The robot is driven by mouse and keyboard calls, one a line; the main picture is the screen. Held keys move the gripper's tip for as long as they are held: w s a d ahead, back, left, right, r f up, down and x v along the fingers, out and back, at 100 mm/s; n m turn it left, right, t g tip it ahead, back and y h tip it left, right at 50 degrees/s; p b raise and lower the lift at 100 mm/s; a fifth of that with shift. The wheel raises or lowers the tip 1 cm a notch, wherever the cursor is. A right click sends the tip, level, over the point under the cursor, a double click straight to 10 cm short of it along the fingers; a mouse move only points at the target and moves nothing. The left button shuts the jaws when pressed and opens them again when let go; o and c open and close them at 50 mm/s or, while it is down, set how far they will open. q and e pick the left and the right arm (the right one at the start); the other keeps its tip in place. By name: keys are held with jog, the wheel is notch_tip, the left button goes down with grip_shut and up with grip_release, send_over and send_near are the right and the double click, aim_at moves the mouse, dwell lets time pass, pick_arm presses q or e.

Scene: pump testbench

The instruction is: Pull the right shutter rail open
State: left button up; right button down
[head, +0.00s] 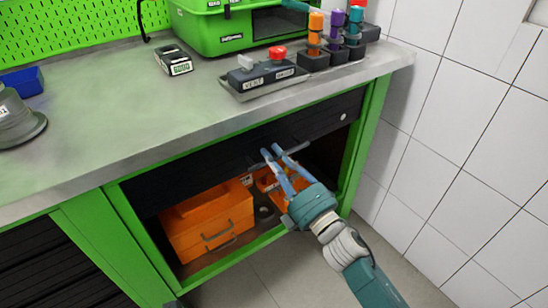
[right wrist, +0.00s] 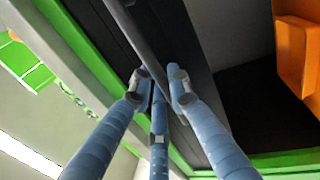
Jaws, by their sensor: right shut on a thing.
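The right shutter (head: 215,164) is a dark slatted panel under the worktop. It covers the upper part of the cabinet opening, and the lower part is open. Its grey rail (head: 311,145) runs along the lower edge and also shows as a bar in the right wrist view (right wrist: 139,38). My right gripper (head: 272,152) reaches up to the rail from the lower right. Its blue fingers are shut on the rail, with the fingertips on either side of it in the right wrist view (right wrist: 160,84). My left gripper is not in view.
An orange toolbox (head: 208,228) stands inside the cabinet, with other orange items beside it. A green frame post (head: 363,145) and a white tiled wall (head: 470,150) bound the right side. The worktop (head: 120,110) above holds a button panel (head: 262,76) and a green case.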

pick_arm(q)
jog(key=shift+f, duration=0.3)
pick_arm(e)
jog(key=shift+r, duration=0.15)
jog(key=c, duration=1.7)
grip_release()
jog(key=shift+s+d+f, duration=0.25)
jog(key=shift+s, duration=0.05)
jog(key=v, duration=1.1)
jog(key=shift+s+d+r, duration=0.1)
